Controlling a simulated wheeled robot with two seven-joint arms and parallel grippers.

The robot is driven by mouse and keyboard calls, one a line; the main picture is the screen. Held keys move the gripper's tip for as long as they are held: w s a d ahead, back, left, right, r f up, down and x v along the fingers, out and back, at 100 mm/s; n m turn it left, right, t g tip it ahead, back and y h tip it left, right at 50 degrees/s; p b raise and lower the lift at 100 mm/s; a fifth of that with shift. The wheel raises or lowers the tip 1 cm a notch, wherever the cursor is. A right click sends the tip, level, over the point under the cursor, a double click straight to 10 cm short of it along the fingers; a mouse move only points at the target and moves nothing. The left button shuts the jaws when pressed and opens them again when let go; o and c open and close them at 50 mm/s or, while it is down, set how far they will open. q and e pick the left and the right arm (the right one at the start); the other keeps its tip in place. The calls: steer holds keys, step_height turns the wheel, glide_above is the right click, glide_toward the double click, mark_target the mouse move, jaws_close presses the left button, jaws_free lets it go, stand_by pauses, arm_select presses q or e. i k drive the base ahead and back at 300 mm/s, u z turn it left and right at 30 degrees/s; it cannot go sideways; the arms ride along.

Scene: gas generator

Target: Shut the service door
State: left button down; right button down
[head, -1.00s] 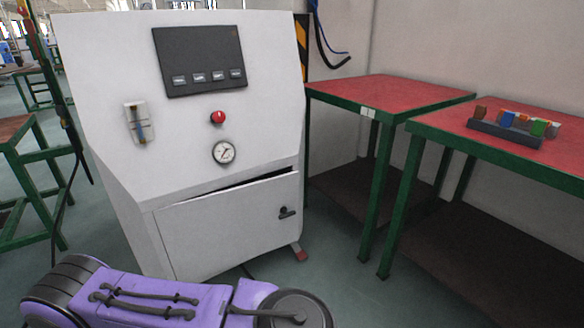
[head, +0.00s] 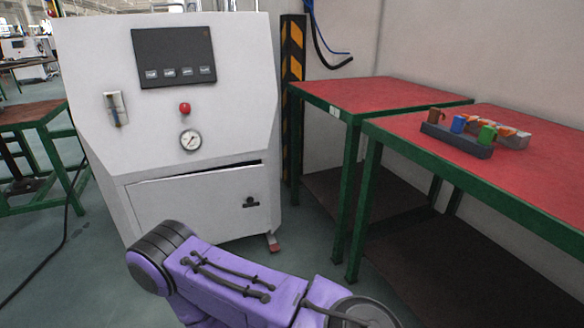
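The service door (head: 197,205) is a white panel low on the front of the white generator cabinet (head: 95,95). A dark gap shows along its top edge, widest toward the right, so it stands slightly ajar. A black latch (head: 251,202) sits near its right edge. One of my purple arms crosses the bottom of the head view, in front of and below the door. Its gripper is outside the frame, and no other gripper shows.
Two red-topped tables with green legs (head: 385,95) stand to the right of the cabinet. A tray (head: 456,141) with coloured items lies on the nearer one. A green-framed table (head: 45,113) stands at the left. A cable (head: 52,250) runs over the floor there.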

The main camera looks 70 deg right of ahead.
mark_target(210, 203)
steer(key=z, duration=2.3)
